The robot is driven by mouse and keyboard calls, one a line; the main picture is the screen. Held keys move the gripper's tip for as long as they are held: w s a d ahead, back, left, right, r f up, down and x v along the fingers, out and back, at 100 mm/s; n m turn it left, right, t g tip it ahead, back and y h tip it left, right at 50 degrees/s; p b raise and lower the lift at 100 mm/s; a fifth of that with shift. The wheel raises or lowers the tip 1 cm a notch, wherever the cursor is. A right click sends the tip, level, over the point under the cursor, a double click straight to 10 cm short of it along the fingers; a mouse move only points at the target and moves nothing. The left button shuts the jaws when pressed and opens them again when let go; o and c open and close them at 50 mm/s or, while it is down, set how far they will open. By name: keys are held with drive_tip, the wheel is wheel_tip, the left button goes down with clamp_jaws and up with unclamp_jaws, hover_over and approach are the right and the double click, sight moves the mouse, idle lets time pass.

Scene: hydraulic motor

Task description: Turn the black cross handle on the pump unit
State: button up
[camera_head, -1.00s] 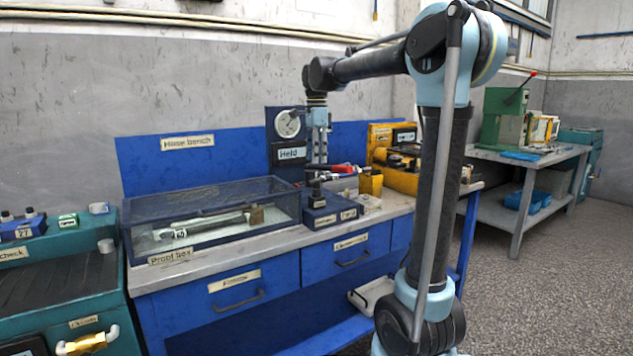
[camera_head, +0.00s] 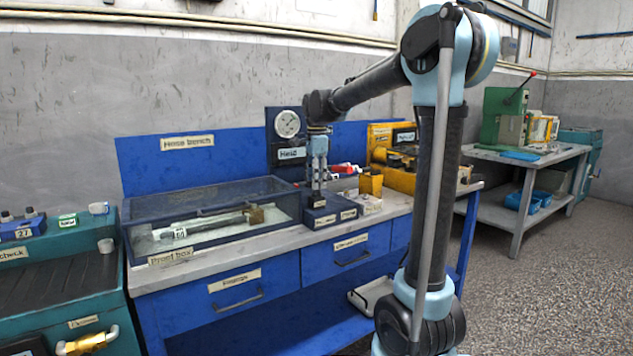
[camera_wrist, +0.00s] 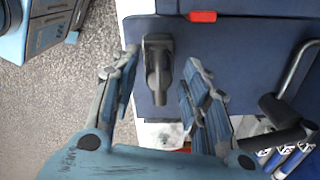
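The pump unit (camera_head: 335,216) is a small dark blue box with paper labels, standing on the bench to the right of the glass-topped proof box. My gripper (camera_head: 318,190) points down just above it. In the wrist view my gripper (camera_wrist: 160,64) is open, with one finger on each side of a dark handle (camera_wrist: 158,75). The handle shows as a T-like shape there, and a gap is visible on both sides of it. It looks like the black cross handle. In the head view my fingers mostly hide it.
The proof box (camera_head: 210,217) stands close on the left. A gauge panel (camera_head: 288,145) rises behind my gripper. A yellow block (camera_head: 370,184) stands on the right. The wrist view shows a bent grey rod (camera_wrist: 298,65) and a black grip (camera_wrist: 275,110) near the right finger.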

clamp_jaws()
drive_tip(key=shift+w+n, duration=0.1)
drive_tip(key=shift+n, duration=0.6)
idle(0.6)
drive_tip(key=n, duration=0.2)
drive_tip(key=shift+r+n, duration=0.1)
drive_tip(key=shift+n, duration=0.2)
drive_tip(key=n, duration=0.4)
drive_tip(key=shift+n, duration=0.4)
drive_tip(key=n, duration=0.4)
drive_tip(key=shift+n, duration=2.3)
drive_tip(key=shift+o, duration=1.5)
unclamp_jaws()
